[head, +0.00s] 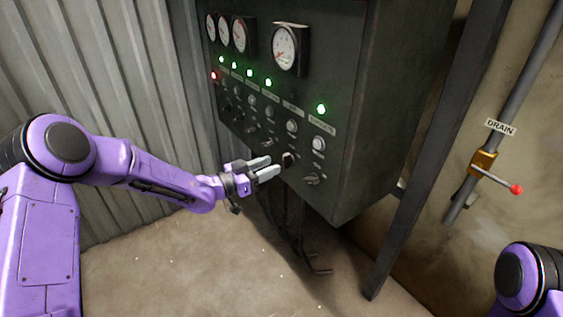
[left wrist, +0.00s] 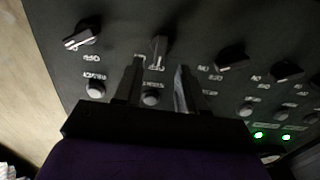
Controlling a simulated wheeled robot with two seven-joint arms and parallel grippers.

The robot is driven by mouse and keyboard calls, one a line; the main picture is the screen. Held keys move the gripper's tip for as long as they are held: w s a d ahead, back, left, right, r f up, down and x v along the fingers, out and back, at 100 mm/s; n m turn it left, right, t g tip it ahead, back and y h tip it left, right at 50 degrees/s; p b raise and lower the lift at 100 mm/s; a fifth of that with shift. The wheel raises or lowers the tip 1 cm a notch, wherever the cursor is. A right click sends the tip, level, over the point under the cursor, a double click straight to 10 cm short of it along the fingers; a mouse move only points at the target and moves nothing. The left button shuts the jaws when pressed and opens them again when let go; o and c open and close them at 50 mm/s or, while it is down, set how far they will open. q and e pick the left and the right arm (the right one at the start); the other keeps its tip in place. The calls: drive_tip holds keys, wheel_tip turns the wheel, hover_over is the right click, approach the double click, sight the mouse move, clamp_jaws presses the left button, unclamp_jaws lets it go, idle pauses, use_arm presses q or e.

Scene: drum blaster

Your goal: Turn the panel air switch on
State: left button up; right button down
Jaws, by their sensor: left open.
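The dark control panel (head: 345,110) hangs in the middle of the head view, with a lower row of rotary switches. The switch that I take for the air switch is a dark knob (head: 288,158) in the second column from the panel's right edge. In the left wrist view this knob (left wrist: 160,48) shows just beyond and between my fingertips, its handle nearly upright in the picture. My left gripper (head: 274,165) is open and points at the knob; the fingers also show in the left wrist view (left wrist: 159,68). I cannot tell whether they touch it. My right gripper is out of view.
Another rotary switch (head: 312,180) sits close to the right, and more knobs run to the left. Buttons, lit green lamps (head: 321,109), a red lamp (head: 214,76) and gauges (head: 285,48) lie above. A drain valve (head: 484,162) is on the right wall.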

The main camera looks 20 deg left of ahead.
sight(284, 161)
use_arm(q)
drive_tip(key=x, duration=0.5)
drive_tip(key=shift+f, duration=0.1)
drive_tip(key=c, duration=0.7)
drive_tip(key=shift+c, duration=0.2)
